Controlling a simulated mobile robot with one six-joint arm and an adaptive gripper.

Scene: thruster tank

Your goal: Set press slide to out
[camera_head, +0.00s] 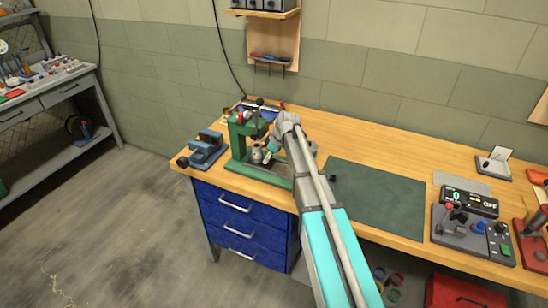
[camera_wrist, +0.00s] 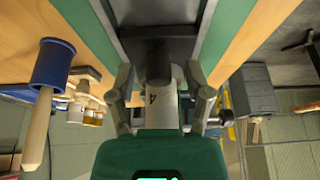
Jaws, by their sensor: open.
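The green press (camera_head: 238,140) stands on the left part of the workbench, and its green base shows in the wrist view (camera_wrist: 212,40). A dark slide track (camera_wrist: 158,12) runs between the green edges of the base. My gripper (camera_head: 270,147) is at the front of the press, low over its base. In the wrist view my gripper (camera_wrist: 162,98) is open, with one finger on each side of a grey cylinder (camera_wrist: 160,104) marked 4. I cannot tell whether the fingers touch it. My arm hides part of the press base in the head view.
A blue vise (camera_head: 207,148) stands left of the press. A dark green mat (camera_head: 376,197) lies right of my arm.

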